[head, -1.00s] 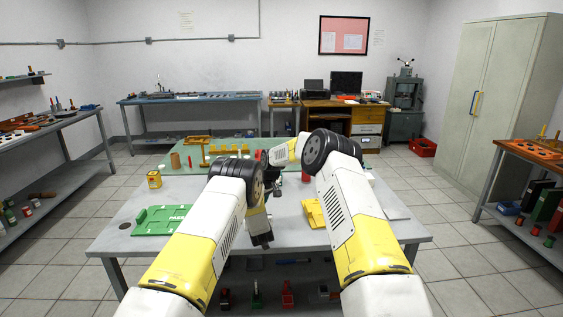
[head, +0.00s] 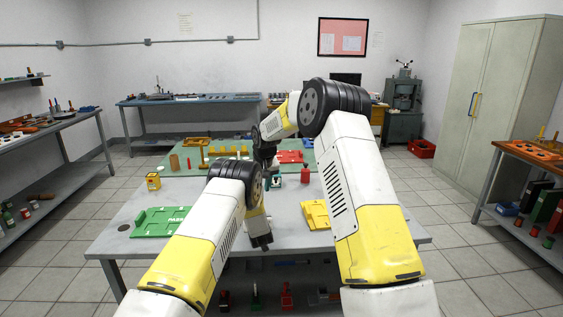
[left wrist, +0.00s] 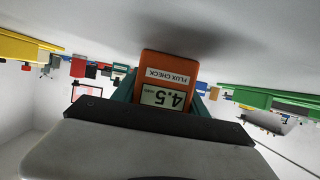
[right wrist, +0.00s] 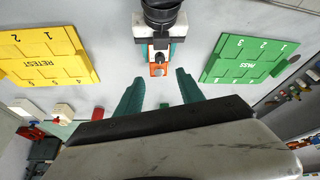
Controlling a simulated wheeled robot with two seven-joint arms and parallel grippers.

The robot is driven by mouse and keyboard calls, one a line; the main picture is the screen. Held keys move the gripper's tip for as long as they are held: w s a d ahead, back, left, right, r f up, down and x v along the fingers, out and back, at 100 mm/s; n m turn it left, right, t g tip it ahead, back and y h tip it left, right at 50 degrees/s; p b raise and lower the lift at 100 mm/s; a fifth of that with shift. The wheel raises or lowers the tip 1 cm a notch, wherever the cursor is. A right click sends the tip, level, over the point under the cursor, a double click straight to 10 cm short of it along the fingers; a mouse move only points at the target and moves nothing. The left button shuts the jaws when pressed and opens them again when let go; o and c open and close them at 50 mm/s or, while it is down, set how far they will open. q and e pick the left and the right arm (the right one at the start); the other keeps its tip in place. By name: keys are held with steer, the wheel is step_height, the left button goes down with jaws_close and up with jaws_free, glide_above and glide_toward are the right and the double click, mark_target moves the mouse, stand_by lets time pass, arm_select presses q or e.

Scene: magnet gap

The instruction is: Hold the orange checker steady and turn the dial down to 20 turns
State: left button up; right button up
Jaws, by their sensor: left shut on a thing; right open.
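The orange checker (left wrist: 165,78) fills the middle of the left wrist view, upside down, with a "FLUX CHECK" label and a display reading 4.5. My left gripper (left wrist: 160,92) is shut on it with its teal fingers on both sides. The checker also shows in the right wrist view (right wrist: 158,69), between the left fingers. My right gripper (right wrist: 156,84) is open and empty, its fingertips pointing toward the checker with a gap between. In the head view the right gripper (head: 275,181) is over the table's middle; the checker is hidden there. I cannot make out the dial.
A green PASS tray (right wrist: 248,58) and a yellow RETEST tray (right wrist: 45,57) lie on the grey table (head: 120,235), either side of the left gripper. Table around the checker looks clear.

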arm_select(q)
steer(key=shift+f, duration=0.15)
steer(key=shift+a, duration=0.1)
arm_select(e)
steer(key=s+d+r, duration=0.3)
steer(key=s+r, duration=0.3)
steer(key=r, duration=0.1)
steer(key=s+d+r, duration=0.4)
steer(key=s+r, duration=0.1)
steer(key=r, duration=0.3)
steer(key=shift+s+m+t, duration=0.3)
steer(key=shift+s+m, duration=0.1)
steer(key=shift+d, duration=0.1)
arm_select(q)
steer(key=o, duration=1.6)
steer(key=shift+o, duration=0.2)
steer(key=shift+s, duration=0.1)
